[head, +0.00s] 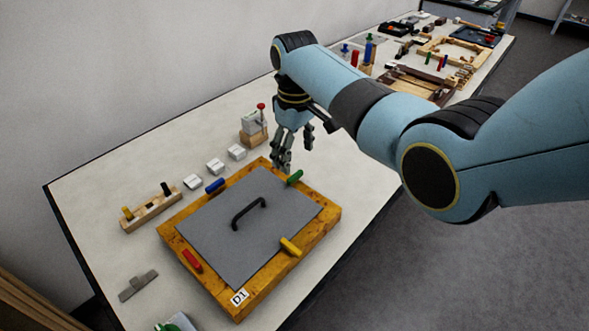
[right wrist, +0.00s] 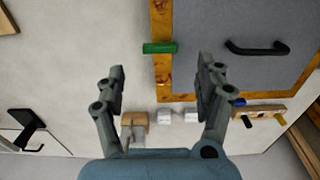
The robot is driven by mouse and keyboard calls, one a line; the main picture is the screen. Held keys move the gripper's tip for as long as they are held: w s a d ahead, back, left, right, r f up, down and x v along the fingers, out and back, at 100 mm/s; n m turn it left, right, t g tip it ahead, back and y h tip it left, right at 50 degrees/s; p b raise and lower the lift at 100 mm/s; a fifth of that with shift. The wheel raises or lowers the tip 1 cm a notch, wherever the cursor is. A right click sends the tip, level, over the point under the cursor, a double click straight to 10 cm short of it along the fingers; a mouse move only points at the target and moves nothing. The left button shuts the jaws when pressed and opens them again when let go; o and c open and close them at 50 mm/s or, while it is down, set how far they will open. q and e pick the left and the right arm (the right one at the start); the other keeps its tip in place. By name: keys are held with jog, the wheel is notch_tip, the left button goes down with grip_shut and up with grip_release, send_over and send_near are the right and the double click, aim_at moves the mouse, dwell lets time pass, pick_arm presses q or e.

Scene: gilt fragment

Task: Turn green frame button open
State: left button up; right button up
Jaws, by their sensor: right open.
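The green frame button (head: 294,177) is a short bar on the far right edge of the wooden frame (head: 328,215). In the right wrist view the green button (right wrist: 159,47) lies across the frame border, its inner end at the edge of the grey panel (head: 215,220). My right gripper (head: 293,155) is open and empty, above and just beyond the green button. In the right wrist view the button shows beyond the gap between the fingertips (right wrist: 162,68), apart from both. My left gripper is not in view.
A red button (head: 192,260), a yellow button (head: 290,247) and a blue button (head: 214,185) sit around the frame. A black handle (head: 248,213) stands up from the panel. Small white blocks (head: 215,166) and a wooden block with a red-topped lever (head: 254,128) stand behind.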

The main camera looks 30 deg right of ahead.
aim_at(295, 175)
notch_tip(295, 175, down, 6)
jog(key=shift+f+b, duration=0.15)
jog(key=shift+b, duration=0.2)
jog(key=c, duration=1.2)
jog(key=shift+o, duration=0.2)
